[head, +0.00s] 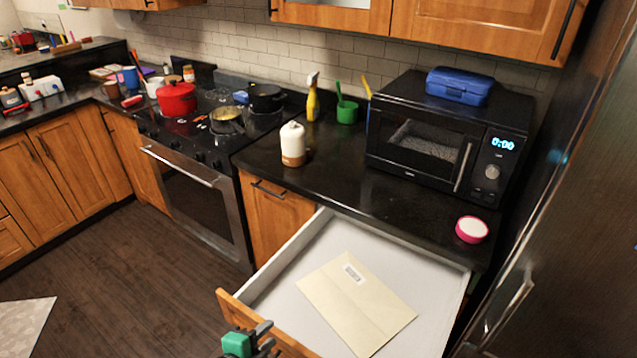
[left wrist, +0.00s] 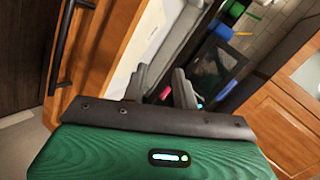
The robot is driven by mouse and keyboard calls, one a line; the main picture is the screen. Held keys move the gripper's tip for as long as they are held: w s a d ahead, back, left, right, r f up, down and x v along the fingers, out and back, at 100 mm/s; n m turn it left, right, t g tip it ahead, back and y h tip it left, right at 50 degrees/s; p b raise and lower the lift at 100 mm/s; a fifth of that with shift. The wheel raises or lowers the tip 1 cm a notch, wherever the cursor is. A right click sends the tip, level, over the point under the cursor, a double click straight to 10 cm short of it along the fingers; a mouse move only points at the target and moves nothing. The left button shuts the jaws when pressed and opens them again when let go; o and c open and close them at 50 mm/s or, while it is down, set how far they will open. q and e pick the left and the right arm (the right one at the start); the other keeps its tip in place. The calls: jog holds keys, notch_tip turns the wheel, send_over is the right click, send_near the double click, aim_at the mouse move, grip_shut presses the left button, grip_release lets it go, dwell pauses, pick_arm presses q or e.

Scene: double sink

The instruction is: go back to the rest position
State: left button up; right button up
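My left gripper (head: 268,337) is at the bottom of the head view, by the front panel of an open drawer (head: 251,322). In the left wrist view its two dark fingers (left wrist: 161,72) stand apart with nothing between them, so it is open and empty. The drawer's pale inside is behind the fingers there. In the head view the gripper's green body is cut off by the lower edge. I cannot tell whether the gripper touches the drawer front. My right gripper is not in view.
A cream envelope (head: 345,300) lies in the pulled-out drawer. Above it, the dark counter (head: 375,200) holds a microwave (head: 445,135), a white canister (head: 293,145) and a pink-rimmed bowl (head: 471,230). A stove (head: 195,180) is to the left. Open floor (head: 120,265) lies left of the drawer.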

pick_arm(q)
jog(key=s+a+f+n+g+y, duration=0.2)
jog(key=s+a+n+g+y, duration=0.15)
jog(key=s+a+n, duration=0.4)
jog(key=s+a+f+n+g+y, duration=0.2)
jog(key=s+a+n+g, duration=0.2)
jog(key=s+n, duration=0.5)
notch_tip(320, 180, down, 29)
jog(key=g, duration=0.1)
jog(key=s+a+f+g, duration=0.1)
jog(key=s+f, duration=0.8)
jog(key=f, duration=0.1)
jog(key=s+a+f, duration=0.2)
jog(key=s+f, duration=0.8)
jog(key=f, duration=0.1)
jog(key=shift+s+a+f+n+g, duration=0.2)
jog(key=shift+s+a+n+g, duration=0.05)
jog(key=shift+a+n+g, duration=0.1)
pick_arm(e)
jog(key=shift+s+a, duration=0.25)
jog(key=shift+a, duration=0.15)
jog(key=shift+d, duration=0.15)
